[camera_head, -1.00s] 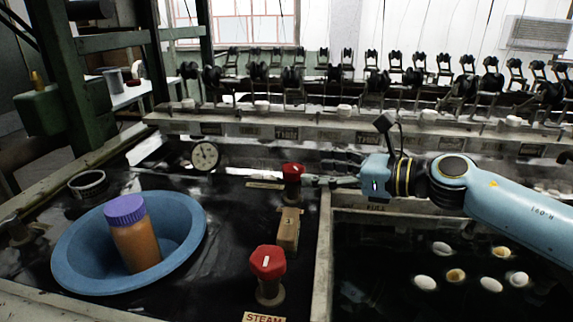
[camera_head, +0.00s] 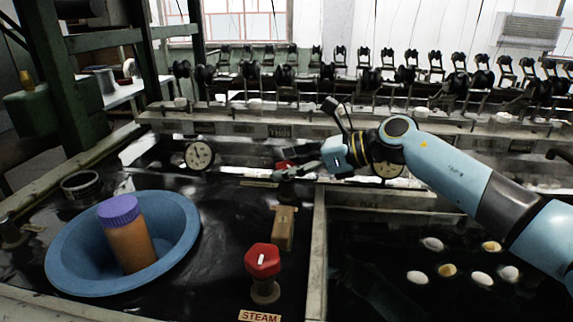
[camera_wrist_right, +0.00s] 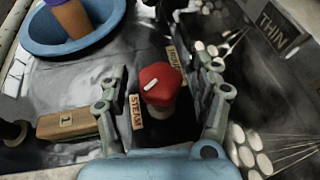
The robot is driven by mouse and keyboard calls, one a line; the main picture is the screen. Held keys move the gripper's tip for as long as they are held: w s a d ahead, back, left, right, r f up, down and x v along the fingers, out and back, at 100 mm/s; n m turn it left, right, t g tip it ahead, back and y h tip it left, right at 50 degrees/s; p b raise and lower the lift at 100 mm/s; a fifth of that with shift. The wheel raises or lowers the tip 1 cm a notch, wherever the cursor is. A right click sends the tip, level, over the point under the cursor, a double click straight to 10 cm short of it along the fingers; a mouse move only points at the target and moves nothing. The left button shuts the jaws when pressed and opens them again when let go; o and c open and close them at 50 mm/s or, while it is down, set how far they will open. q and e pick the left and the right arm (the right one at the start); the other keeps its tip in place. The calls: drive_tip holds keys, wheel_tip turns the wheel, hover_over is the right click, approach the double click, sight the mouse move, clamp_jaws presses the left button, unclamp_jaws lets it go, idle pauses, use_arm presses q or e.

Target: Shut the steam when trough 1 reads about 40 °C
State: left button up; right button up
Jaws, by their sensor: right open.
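A far red valve knob (camera_head: 283,165) with a white pointer mark stands on the dark bench, partly hidden by my right gripper (camera_head: 297,162). In the right wrist view the red knob (camera_wrist_right: 160,83) sits between the two spread fingers, apart from both, beside a STEAM label (camera_wrist_right: 137,111). A nearer red knob (camera_head: 262,261) stands behind another STEAM label (camera_head: 260,316). A round white dial (camera_head: 199,156) stands at the left; its reading is too small to tell. A wooden block (camera_wrist_right: 68,123) marked 1 is beside the far knob. My left gripper is not in view.
A blue bowl (camera_head: 64,255) holding an orange jar with a purple lid (camera_head: 127,235) is at the left. Pale cocoons (camera_head: 432,244) float in a dark basin at the right. A second dial (camera_head: 388,171) shows behind my right arm. A row of reels runs along the back.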

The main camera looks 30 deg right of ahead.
drive_tip(key=shift+w+a+f, duration=0.15)
drive_tip(key=shift+w+a, duration=0.1)
drive_tip(key=shift+a, duration=0.05)
drive_tip(key=c, duration=1.2)
drive_tip(key=shift+p, duration=0.45)
drive_tip(key=m+t+h+p, duration=0.1)
drive_tip(key=m+h+p, duration=0.2)
drive_tip(key=p, duration=0.3)
drive_tip(key=m+t+h+p, duration=0.2)
drive_tip(key=m+h+p, duration=0.1)
drive_tip(key=p, duration=0.4)
drive_tip(key=shift+r, duration=0.2)
drive_tip(key=shift+f+m+h+p, duration=0.2)
drive_tip(key=shift+m+h+p, duration=0.3)
drive_tip(key=shift+h+p, duration=0.3)
drive_tip(key=o, duration=1.2)
